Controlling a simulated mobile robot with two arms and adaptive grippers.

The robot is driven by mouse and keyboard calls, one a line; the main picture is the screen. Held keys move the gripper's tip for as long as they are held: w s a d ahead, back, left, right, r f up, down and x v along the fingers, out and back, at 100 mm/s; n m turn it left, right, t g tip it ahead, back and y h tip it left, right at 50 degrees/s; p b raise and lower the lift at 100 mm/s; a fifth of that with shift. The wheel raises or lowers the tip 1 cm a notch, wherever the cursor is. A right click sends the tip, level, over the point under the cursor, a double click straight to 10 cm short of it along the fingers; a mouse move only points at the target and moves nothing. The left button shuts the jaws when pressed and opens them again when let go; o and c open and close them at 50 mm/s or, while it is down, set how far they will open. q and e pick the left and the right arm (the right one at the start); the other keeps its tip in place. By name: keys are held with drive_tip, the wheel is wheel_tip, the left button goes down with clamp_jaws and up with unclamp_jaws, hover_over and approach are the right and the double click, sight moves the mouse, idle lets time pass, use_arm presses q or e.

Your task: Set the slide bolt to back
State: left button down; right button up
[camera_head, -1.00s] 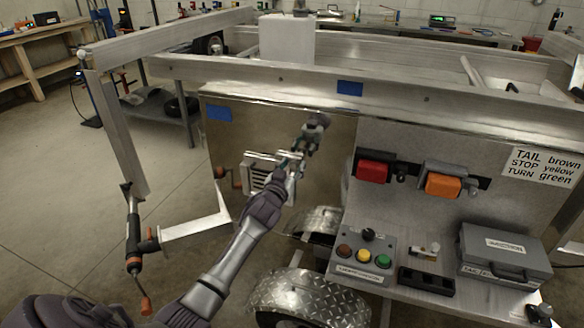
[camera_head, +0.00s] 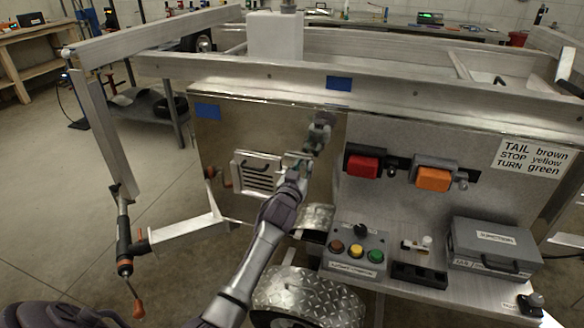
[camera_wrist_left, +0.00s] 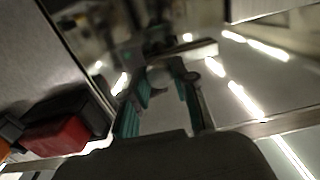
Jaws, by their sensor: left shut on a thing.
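My left gripper (camera_head: 296,165) is at the shiny metal side panel of the trailer, just right of a louvred vent. In the left wrist view, its two green-padded fingers (camera_wrist_left: 163,82) are on either side of a small pale part, which looks like the knob of the slide bolt (camera_wrist_left: 160,73). A metal bar (camera_wrist_left: 200,48) crosses just beyond the fingertips. The gripper is shut on this part. The gripper covers most of the bolt in the head view, so its exact position cannot be told. My right gripper is not in view.
The louvred vent (camera_head: 258,173) is left of the gripper. A red lamp (camera_head: 363,166) and an orange lamp (camera_head: 433,178) are mounted to the right. Below stand a button box (camera_head: 352,252) and a grey junction case (camera_head: 495,248). A diamond-plate fender (camera_head: 305,292) lies beneath my arm.

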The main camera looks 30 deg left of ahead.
use_arm(q)
drive_tip(key=shift+d+f, duration=0.1)
drive_tip(key=shift+d, duration=0.05)
drive_tip(key=c, duration=1.3)
unclamp_jaws()
drive_tip(key=o, duration=0.4)
drive_tip(key=shift+d, duration=0.15)
drive_tip(key=v, duration=1.2)
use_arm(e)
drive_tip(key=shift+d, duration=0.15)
